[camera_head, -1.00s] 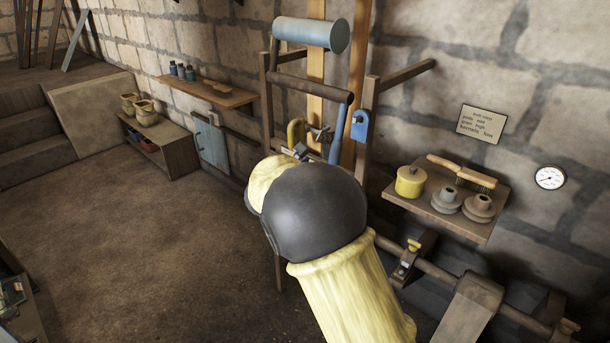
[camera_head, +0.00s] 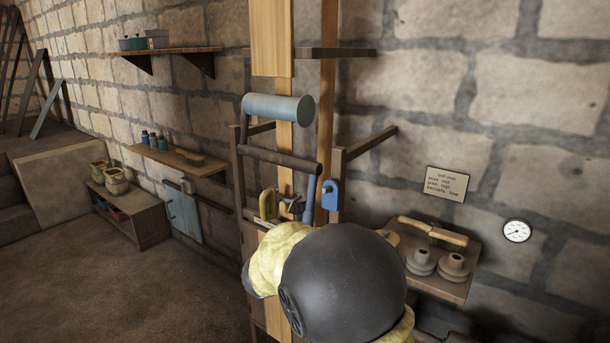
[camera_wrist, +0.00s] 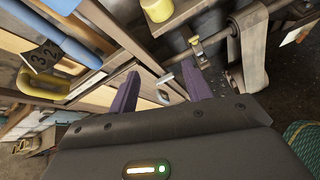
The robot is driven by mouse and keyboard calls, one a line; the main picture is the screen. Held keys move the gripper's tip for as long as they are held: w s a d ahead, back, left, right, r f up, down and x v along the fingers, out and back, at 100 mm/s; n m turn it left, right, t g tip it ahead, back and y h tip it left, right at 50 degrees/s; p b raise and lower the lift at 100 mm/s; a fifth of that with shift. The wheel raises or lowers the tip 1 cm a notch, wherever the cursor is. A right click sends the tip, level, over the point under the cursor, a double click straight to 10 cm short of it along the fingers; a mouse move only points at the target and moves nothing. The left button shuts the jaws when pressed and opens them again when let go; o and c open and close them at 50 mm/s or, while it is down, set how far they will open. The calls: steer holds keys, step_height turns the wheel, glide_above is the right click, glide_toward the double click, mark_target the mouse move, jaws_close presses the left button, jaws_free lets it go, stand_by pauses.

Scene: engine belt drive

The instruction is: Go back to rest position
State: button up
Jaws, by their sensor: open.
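My gripper (camera_wrist: 158,88) shows in the wrist view with its two purple fingers spread apart and nothing between them. Beyond the fingertips is a wooden frame with a small metal hook or latch (camera_wrist: 172,92). In the head view my arm's dark joint and yellow sleeve cover the lower middle, and the gripper itself is hidden behind them. The belt drive's wooden frame (camera_head: 338,175) stands behind my arm, with a grey-blue roller (camera_head: 275,108), a dark bar (camera_head: 280,161), a blue lever (camera_head: 309,200) and a blue tag (camera_head: 330,197). A yellow handle (camera_head: 267,204) is beside the lever.
A gauge (camera_head: 516,231) and a sign (camera_head: 446,184) are on the stone wall. A low cabinet (camera_head: 150,222) stands at left. The floor (camera_head: 90,290) at left is clear.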

steer(key=s+d+f+m+g+y+p, duration=0.1)
steer(key=s+d+m+g+y+p, duration=0.2)
steer(key=s+m, duration=0.9)
steer(key=s+d+m+g+y+p, duration=0.3)
steer(key=s+d+m, duration=0.6)
steer(key=s+m, duration=0.3)
steer(key=shift+d+f+m+g+y+p, duration=0.35)
steer(key=shift+m+g+y, duration=0.15)
steer(key=shift+m+g, duration=0.1)
steer(key=shift+c, duration=1.4)
steer(key=shift+w, duration=0.1)
